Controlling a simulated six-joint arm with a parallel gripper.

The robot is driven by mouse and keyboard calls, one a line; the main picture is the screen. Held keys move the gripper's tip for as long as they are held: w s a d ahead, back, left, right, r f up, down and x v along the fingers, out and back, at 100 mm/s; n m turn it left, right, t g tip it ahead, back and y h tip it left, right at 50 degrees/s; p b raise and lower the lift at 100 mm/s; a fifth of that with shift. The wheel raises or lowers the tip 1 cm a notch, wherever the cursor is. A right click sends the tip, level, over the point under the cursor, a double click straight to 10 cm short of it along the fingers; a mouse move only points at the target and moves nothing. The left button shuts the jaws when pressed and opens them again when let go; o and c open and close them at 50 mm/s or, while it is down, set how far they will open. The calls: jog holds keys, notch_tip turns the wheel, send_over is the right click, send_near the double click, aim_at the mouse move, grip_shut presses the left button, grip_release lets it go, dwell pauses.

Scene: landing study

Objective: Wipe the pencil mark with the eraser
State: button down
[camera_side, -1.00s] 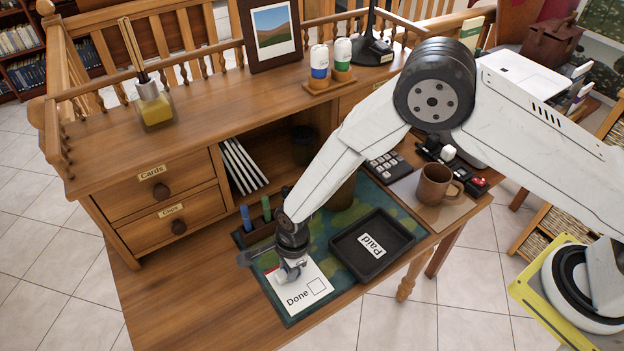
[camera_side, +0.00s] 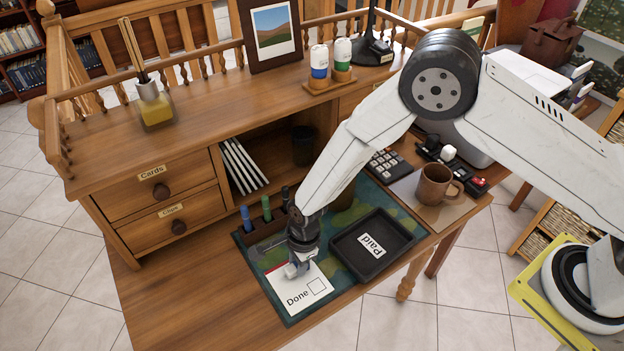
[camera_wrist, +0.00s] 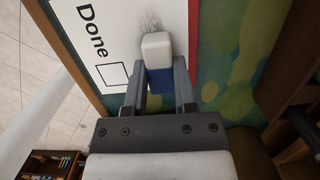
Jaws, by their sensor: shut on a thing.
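My gripper (camera_wrist: 160,95) is shut on the eraser (camera_wrist: 157,48), a white block with a blue sleeve. In the wrist view the eraser's white end is over the white card marked "Done" (camera_wrist: 100,14). A grey smudge of pencil (camera_wrist: 151,22) shows on the card just beyond the eraser's tip. I cannot tell for sure whether the tip touches the card. In the side view my gripper (camera_side: 291,270) is low over the upper part of the card (camera_side: 307,291), and the eraser is mostly hidden by it. The card has an empty checkbox and lies on the green patterned mat (camera_side: 345,283).
A black tray marked "Paid" (camera_side: 350,258) stands right of the card. A pen holder (camera_side: 262,232) with several markers is behind it. A brown mug (camera_side: 434,186) and a calculator (camera_side: 384,164) are further right. The wooden desk left of the mat (camera_side: 190,290) is clear.

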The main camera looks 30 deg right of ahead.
aim_at(278, 283)
jog(key=shift+s+d, duration=0.15)
jog(key=shift+d, duration=1.25)
jog(key=shift+a+r, duration=0.1)
jog(key=shift+a, duration=1.3)
jog(key=shift+a, duration=0.1)
jog(key=shift+a, duration=1.15)
jog(key=shift+a, duration=1.25)
